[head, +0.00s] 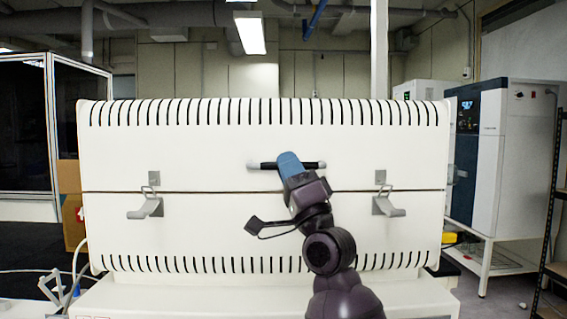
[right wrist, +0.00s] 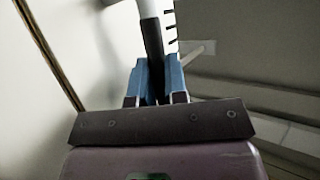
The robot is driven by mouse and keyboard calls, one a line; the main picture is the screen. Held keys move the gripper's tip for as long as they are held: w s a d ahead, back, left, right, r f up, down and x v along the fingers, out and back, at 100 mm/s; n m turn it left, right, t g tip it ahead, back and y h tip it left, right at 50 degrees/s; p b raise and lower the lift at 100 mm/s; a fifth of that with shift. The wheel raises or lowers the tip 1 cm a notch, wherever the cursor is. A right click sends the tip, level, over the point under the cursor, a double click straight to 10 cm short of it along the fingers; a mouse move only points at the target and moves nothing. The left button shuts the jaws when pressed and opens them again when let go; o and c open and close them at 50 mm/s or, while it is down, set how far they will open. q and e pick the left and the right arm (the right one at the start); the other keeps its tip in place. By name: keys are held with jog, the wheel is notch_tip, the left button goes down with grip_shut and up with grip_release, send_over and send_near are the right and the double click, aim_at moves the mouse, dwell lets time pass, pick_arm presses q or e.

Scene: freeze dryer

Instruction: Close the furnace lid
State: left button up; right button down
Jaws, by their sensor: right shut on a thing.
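The white furnace lid (head: 200,150) is the upper half of the furnace, with a row of slots along its top. It sits down on the lower body (head: 200,235), with a thin dark seam between them. A black bar handle (head: 263,166) with light ends is on the lid's front. My right gripper (head: 289,160) is at the handle's middle, its blue fingers shut on it. In the right wrist view the blue fingers (right wrist: 158,80) stand on both sides of the dark handle bar (right wrist: 152,45). My left gripper is not in view.
Two metal latches hang on the front seam, a left one (head: 148,205) and a right one (head: 385,205). A tall white and blue cabinet (head: 500,150) stands at the right. A glass enclosure (head: 25,130) and cardboard boxes (head: 72,205) are at the left.

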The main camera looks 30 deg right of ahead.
jog(key=shift+w+f, duration=0.1)
jog(key=shift+f, duration=0.5)
jog(key=c, duration=1.2)
grip_release()
jog(key=shift+o, duration=0.2)
jog(key=shift+r+y, duration=0.1)
jog(key=shift+y, duration=0.2)
jog(key=b+v, duration=0.1)
jog(key=v, duration=1)
jog(key=shift+a, duration=0.1)
